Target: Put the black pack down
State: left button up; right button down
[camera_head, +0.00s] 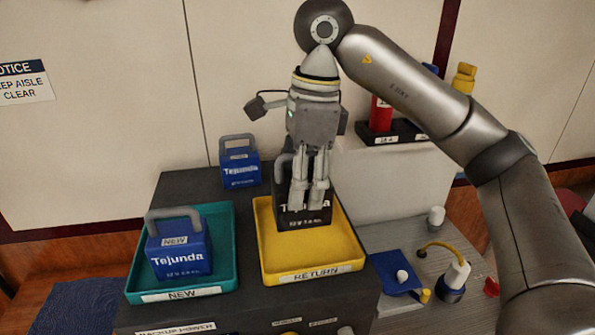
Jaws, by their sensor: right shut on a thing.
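The black pack (291,219) has a grey handle and a "Tejunda" label. It is in or just above the yellow tray marked RETURN (345,255), toward its back; I cannot tell whether it touches the tray floor. My right gripper (309,195) comes down from above and is shut on the black pack, its fingers covering part of the pack's front and label. My left gripper is not in view.
A blue pack (178,250) marked NEW sits in the teal tray (226,276) at the left. Another blue pack (241,168) stands behind the trays. A blue plate (393,272) and a yellow-cabled plug (455,278) lie on the grey surface at the right.

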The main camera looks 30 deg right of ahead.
jog(key=shift+w+d+f, duration=0.2)
jog(key=shift+w+f, duration=0.1)
jog(key=shift+f, duration=0.1)
jog(key=shift+w+d+f, duration=0.15)
jog(key=shift+w+f, duration=0.05)
jog(key=shift+f, duration=0.05)
jog(key=shift+w+d+f, duration=0.15)
jog(key=shift+w+f, duration=0.1)
jog(key=shift+w+d+f+p, duration=0.3)
jog(key=shift+f+p, duration=0.15)
jog(key=shift+f, duration=0.1)
notch_tip(320, 180, down, 3)
jog(key=shift+p, duration=0.3)
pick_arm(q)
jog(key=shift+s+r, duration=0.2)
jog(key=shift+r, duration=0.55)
pick_arm(e)
jog(key=shift+w+f, duration=0.1)
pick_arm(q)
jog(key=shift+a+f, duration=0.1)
pick_arm(e)
jog(key=shift+f, duration=0.1)
